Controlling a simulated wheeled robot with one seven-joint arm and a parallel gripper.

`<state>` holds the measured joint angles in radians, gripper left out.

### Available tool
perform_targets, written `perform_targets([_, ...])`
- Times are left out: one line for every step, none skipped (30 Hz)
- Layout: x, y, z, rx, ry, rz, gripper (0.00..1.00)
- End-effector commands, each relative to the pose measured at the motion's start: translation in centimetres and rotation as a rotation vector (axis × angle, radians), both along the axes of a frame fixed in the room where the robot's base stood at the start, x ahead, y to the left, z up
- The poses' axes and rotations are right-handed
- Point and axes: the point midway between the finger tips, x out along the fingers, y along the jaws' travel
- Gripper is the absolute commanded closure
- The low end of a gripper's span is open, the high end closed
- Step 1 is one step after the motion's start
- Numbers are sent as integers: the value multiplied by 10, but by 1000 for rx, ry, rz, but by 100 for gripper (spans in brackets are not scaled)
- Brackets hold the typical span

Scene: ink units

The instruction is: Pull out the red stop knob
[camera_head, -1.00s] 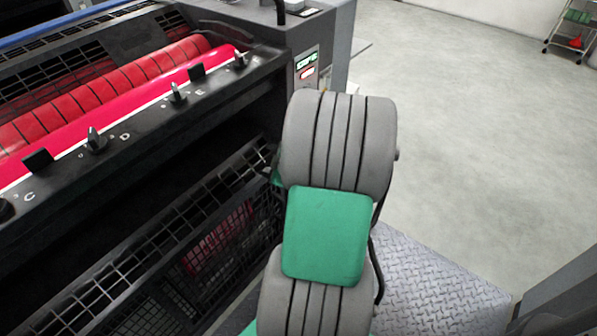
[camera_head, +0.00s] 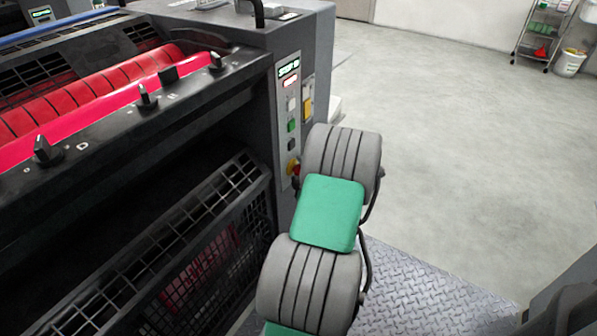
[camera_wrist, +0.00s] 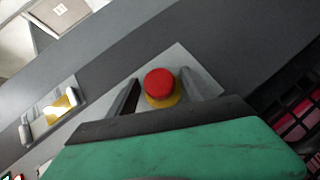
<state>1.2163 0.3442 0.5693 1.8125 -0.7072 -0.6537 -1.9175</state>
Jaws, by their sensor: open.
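The red stop knob (camera_wrist: 159,83) shows in the wrist view as a round red cap on a yellow base, mounted on a light grey panel. In the head view only a bit of the red and yellow knob (camera_head: 293,168) shows at the bottom of the control strip, partly hidden by my arm. My gripper (camera_wrist: 158,88) is open in the wrist view, with one dark finger to the left of the knob and one grey finger to its right. I cannot tell from this view how deep the fingers reach along the knob. In the head view my gripper is hidden behind my arm.
The control strip (camera_head: 288,105) above the knob carries a display and several buttons. The press with red rollers (camera_head: 80,98) and a mesh guard (camera_head: 185,262) fills the left. Open floor (camera_head: 450,130) lies right. A trolley (camera_head: 541,35) and white bin (camera_head: 570,62) stand far back.

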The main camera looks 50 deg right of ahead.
Motion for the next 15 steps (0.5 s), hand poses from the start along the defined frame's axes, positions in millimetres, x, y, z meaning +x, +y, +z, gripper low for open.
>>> perform_targets([0, 0, 0, 0, 0, 1, 41])
perform_targets([0, 0, 0, 0, 0, 1, 41])
perform_targets([1, 1, 0, 0, 0, 2, 44])
perform_targets([1, 1, 0, 0, 0, 2, 47])
perform_targets([1, 1, 0, 0, 0, 2, 49])
perform_targets([1, 1, 0, 0, 0, 2, 52])
perform_targets([1, 1, 0, 0, 0, 2, 55])
perform_targets([1, 1, 0, 0, 0, 2, 57])
perform_targets([1, 1, 0, 0, 0, 2, 61])
perform_targets([1, 1, 0, 0, 0, 2, 63])
perform_targets([1, 1, 0, 0, 0, 2, 65])
perform_targets([1, 1, 0, 0, 0, 2, 69])
perform_targets([1, 1, 0, 0, 0, 2, 71])
perform_targets([1, 1, 0, 0, 0, 2, 74])
perform_targets([1, 1, 0, 0, 0, 2, 77])
